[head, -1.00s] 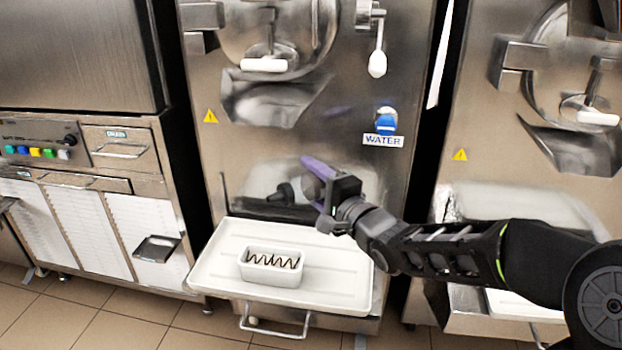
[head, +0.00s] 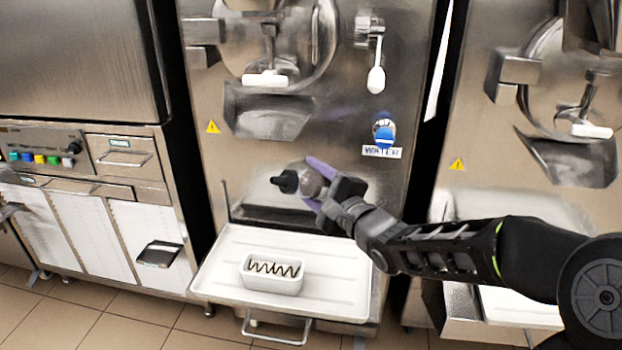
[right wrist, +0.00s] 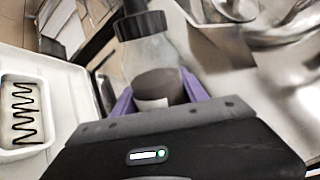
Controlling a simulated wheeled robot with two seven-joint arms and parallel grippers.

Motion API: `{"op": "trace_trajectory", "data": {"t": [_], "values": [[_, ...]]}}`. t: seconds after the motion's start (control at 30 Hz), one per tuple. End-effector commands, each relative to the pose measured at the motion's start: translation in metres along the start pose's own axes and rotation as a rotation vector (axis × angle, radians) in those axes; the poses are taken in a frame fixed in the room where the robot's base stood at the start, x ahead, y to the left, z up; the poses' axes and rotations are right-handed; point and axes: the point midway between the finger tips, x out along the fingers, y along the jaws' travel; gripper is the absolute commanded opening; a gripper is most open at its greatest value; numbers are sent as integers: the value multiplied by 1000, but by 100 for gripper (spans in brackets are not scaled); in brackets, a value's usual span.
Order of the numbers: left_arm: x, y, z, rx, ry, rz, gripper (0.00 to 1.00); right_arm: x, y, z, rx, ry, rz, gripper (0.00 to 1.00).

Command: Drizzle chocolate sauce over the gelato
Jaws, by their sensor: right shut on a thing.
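A small white tub of gelato (head: 272,283) sits on the white tray, with a dark zigzag of sauce (head: 275,268) across its top. The zigzag also shows in the right wrist view (right wrist: 25,114). My right gripper (head: 316,186) is shut on the sauce bottle (head: 301,182), a clear bottle with a dark cap. The bottle lies nearly level above the tray, its cap (head: 285,182) pointing left. In the right wrist view the bottle (right wrist: 150,60) stands between the purple fingers, dark sauce at its near end. My left gripper is not in view.
The white tray (head: 340,285) juts out from the middle freezer (head: 345,130), with free room right of the tub. A white-handled lever (head: 376,80) and a blue water knob (head: 384,132) are on the freezer front. A second freezer (head: 480,130) stands at right.

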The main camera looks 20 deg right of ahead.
Motion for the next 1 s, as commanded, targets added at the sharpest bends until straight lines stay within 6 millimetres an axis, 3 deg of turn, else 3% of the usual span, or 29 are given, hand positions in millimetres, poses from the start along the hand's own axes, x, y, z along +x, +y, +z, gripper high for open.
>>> {"op": "trace_trajectory", "data": {"t": [0.27,0.73,1.0], "values": [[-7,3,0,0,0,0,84,0,-6,3,56,-1,-2,2],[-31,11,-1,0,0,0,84,0,-23,11,347,-1,-2,2],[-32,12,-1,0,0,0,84,0,-24,11,401,-1,-2,2]]}}
